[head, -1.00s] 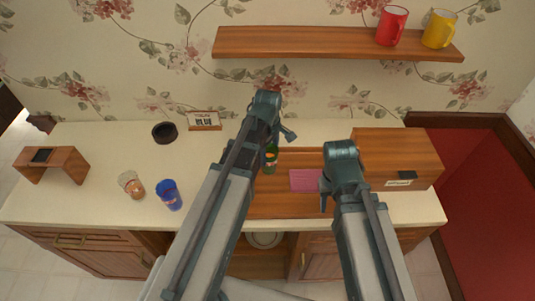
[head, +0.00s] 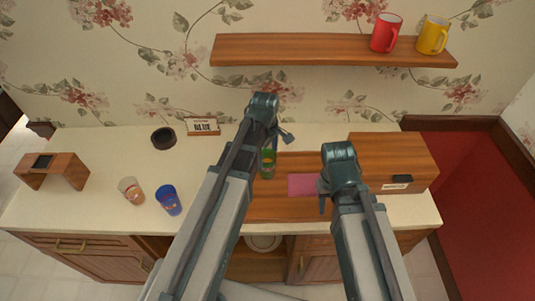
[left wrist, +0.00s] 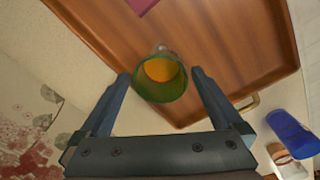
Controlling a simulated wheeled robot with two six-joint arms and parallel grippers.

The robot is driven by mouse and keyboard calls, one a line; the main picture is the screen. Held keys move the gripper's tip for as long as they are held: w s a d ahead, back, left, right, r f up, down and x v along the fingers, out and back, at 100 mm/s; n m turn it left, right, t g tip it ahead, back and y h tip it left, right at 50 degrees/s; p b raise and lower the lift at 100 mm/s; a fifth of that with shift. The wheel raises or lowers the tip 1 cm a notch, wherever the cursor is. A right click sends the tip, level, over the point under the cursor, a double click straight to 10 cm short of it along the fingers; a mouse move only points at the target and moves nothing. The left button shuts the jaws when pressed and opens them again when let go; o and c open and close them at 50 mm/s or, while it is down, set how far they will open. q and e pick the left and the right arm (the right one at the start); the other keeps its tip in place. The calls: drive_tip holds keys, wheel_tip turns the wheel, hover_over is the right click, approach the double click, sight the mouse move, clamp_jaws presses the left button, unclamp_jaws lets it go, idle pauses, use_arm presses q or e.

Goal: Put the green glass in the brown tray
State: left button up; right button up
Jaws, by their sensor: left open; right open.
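The green glass (head: 268,164) appears to stand upright in the brown tray (head: 285,208), near its left side; in the left wrist view the green glass (left wrist: 162,94) has orange inside and the brown tray (left wrist: 235,45) lies behind it. My left gripper (head: 272,130) is open above the glass, partly hidden by its own arm; in the left wrist view its fingers (left wrist: 161,80) are apart on either side of the glass. I cannot tell whether they touch it. My right gripper (head: 328,195) is open and empty over the tray's right part.
A pink cloth (head: 302,184) lies in the tray. A wooden box (head: 390,155) stands at right.

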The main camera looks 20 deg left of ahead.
use_arm(q)
wheel_tip(320, 180, up, 10)
drive_tip(key=p, duration=1)
drive_tip(key=s+d+m+y, duration=0.1)
drive_tip(key=s+d+m, duration=0.9)
drive_tip(key=s+m, duration=0.4)
drive_tip(key=m, duration=0.4)
drive_tip(key=shift+s+d+r+g+b, duration=0.2)
drive_tip(key=shift+s+g+b, duration=0.1)
drive_tip(key=shift+g, duration=0.1)
use_arm(e)
wheel_tip(320, 180, up, 10)
drive_tip(key=shift+r, duration=0.15)
use_arm(q)
drive_tip(key=shift+w, duration=0.1)
wheel_tip(320, 180, down, 10)
drive_tip(key=b, duration=1)
drive_tip(key=shift+f, duration=0.2)
use_arm(e)
wheel_tip(320, 180, down, 10)
drive_tip(key=shift+f, duration=0.2)
